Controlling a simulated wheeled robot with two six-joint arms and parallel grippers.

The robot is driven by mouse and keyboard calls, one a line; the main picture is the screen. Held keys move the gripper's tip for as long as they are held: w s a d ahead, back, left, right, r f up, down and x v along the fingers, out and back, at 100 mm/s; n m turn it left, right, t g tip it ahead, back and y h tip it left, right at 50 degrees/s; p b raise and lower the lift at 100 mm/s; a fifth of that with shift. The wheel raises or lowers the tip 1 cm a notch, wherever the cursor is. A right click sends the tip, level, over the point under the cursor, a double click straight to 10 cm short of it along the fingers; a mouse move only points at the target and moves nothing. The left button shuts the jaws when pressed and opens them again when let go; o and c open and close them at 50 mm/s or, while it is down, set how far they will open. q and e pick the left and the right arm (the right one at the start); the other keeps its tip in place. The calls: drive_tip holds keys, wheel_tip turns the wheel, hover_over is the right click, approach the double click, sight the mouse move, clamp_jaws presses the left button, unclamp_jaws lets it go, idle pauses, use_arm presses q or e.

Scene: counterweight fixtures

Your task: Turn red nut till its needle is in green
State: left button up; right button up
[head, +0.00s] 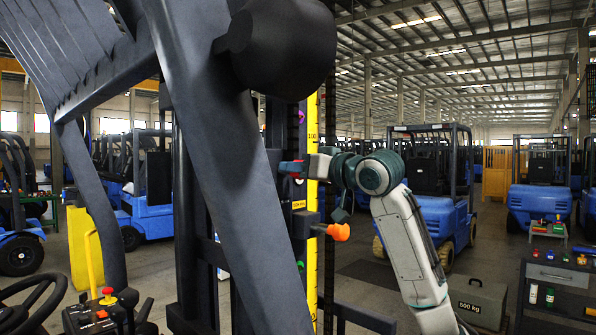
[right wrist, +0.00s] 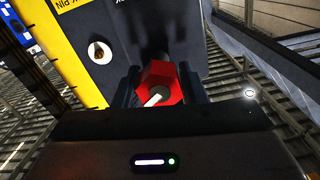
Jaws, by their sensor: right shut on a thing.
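The red nut (right wrist: 162,76) shows in the right wrist view as a red hexagonal block with a pale stripe or pin on its near face. My right gripper (right wrist: 160,88) is shut on it, one dark finger on each side. In the head view my right gripper (head: 292,168) reaches in from the right to the dark mast beside the yellow strip. There the nut is mostly hidden by the fingers. No needle or green zone can be made out clearly. My left gripper is not in view.
An orange knob (head: 338,232) sticks out below my right gripper. A yellow scale strip (head: 312,200) runs up the mast. A dark slanted frame bar (head: 215,150) crosses the near left. A grey 500 kg block (head: 478,300) stands on the floor at right.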

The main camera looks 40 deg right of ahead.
idle(0.5)
drive_tip(key=o, duration=1)
drive_tip(key=shift+s, duration=0.1)
drive_tip(key=shift+s, duration=0.15)
drive_tip(key=s+b, duration=0.2)
drive_tip(key=s, duration=0.1)
drive_tip(key=s+b, duration=0.2)
drive_tip(key=s, duration=0.2)
drive_tip(key=s+d+b, duration=0.1)
drive_tip(key=s, duration=0.2)
drive_tip(key=shift+s+b, duration=0.2)
drive_tip(key=shift+b, duration=0.2)
